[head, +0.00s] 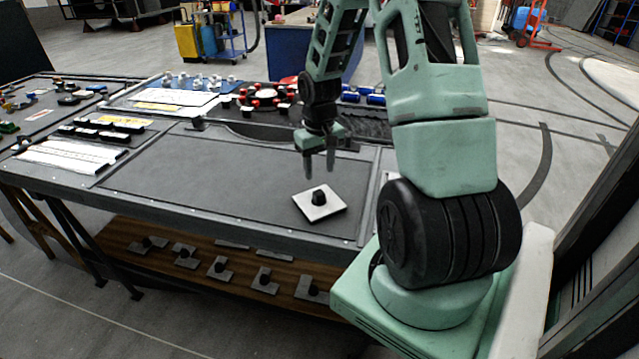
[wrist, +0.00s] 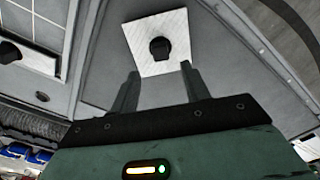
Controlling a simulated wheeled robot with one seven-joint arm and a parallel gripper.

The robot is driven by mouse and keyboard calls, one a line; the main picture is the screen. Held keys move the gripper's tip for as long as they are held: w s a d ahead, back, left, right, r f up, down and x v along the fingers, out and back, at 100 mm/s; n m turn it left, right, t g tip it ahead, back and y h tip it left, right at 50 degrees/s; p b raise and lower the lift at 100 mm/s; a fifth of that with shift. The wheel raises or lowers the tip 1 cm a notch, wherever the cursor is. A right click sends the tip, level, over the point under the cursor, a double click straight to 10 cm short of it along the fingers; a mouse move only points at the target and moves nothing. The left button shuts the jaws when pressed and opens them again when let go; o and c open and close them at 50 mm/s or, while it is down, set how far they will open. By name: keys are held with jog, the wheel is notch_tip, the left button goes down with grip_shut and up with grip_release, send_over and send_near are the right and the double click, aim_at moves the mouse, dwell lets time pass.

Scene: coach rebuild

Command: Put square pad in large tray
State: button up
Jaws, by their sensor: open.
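The square pad (head: 312,209) is a white square plate with a black knob on top. It lies flat on the dark grey table panel, toward its right front. In the wrist view the pad (wrist: 142,40) is just beyond my fingertips. My gripper (head: 319,168) points down above and slightly behind the pad in the head view. Its fingers are apart with nothing between them; they also show in the wrist view (wrist: 160,72). I cannot tell for sure which surface is the large tray; a wide shallow panel (head: 200,180) with a raised edge fills the table's middle.
Red and black parts (head: 265,97) and blue parts (head: 375,98) stand at the table's back. White strips (head: 70,155) and dark pieces lie at left. A lower wooden shelf (head: 200,272) holds several grey knobbed plates. The panel left of the pad is clear.

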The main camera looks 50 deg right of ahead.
notch_tip(320, 180, up, 5)
jog(key=a+r+n, duration=0.2)
jog(key=a+n, duration=0.1)
jog(key=a, duration=0.8)
jog(key=a+r+n, duration=0.2)
jog(key=a, duration=0.9)
jog(key=s+a+r+n, duration=0.3)
jog(key=s+a+n, duration=0.4)
jog(key=s+a, duration=1)
jog(key=shift+a+r+y, duration=0.15)
jog(key=shift+a+y, duration=0.15)
jog(key=shift+a, duration=0.55)
